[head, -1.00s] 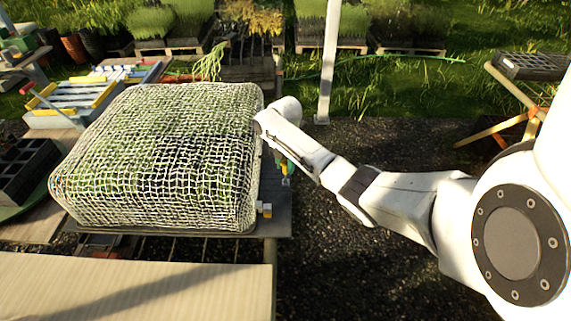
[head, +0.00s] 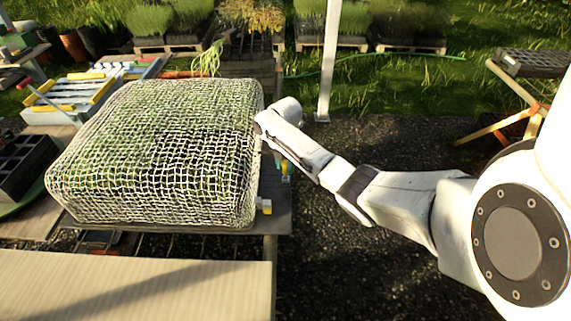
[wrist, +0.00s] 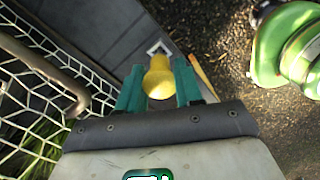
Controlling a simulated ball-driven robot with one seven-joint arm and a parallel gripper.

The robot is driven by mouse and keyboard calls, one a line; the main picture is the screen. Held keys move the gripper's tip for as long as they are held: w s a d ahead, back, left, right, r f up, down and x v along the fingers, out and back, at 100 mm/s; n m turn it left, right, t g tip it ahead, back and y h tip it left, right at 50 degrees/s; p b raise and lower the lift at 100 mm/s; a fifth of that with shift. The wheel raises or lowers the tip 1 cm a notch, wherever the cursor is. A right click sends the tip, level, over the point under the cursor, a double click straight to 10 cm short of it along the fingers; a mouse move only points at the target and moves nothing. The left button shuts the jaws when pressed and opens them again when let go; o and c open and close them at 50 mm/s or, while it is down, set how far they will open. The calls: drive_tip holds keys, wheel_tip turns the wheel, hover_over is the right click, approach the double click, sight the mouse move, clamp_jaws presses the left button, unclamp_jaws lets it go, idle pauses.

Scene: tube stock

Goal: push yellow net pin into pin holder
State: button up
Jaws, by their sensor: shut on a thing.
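The yellow net pin (wrist: 158,78) is between the teal fingers of my gripper (wrist: 159,84), which is shut on it. Its far end is at a small white-rimmed square holder (wrist: 158,47) on the grey bench edge. I cannot tell how deep the pin sits in it. In the head view my gripper (head: 283,163) is at the right side of the netted block, partly hidden by my arm. The white net (head: 165,150) covers a block of green plants on the bench; it also shows at the left of the wrist view (wrist: 40,75).
Another small yellow piece (head: 265,206) is at the bench's near right corner. A green rounded object (wrist: 290,48) is at the right of the wrist view. A pale tabletop (head: 130,290) lies in front, a white post (head: 329,65) behind. Dark gravel is open to the right.

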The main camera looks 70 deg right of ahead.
drive_tip(key=shift+f+b, duration=0.8)
drive_tip(key=shift+f, duration=0.4)
drive_tip(key=o, duration=1.6)
drive_tip(key=shift+o, duration=0.2)
drive_tip(key=shift+r, duration=0.25)
drive_tip(key=shift+r+p, duration=1.05)
drive_tip(key=shift+p, duration=0.15)
drive_tip(key=shift+r+p, duration=2.7)
drive_tip(key=shift+r, duration=0.1)
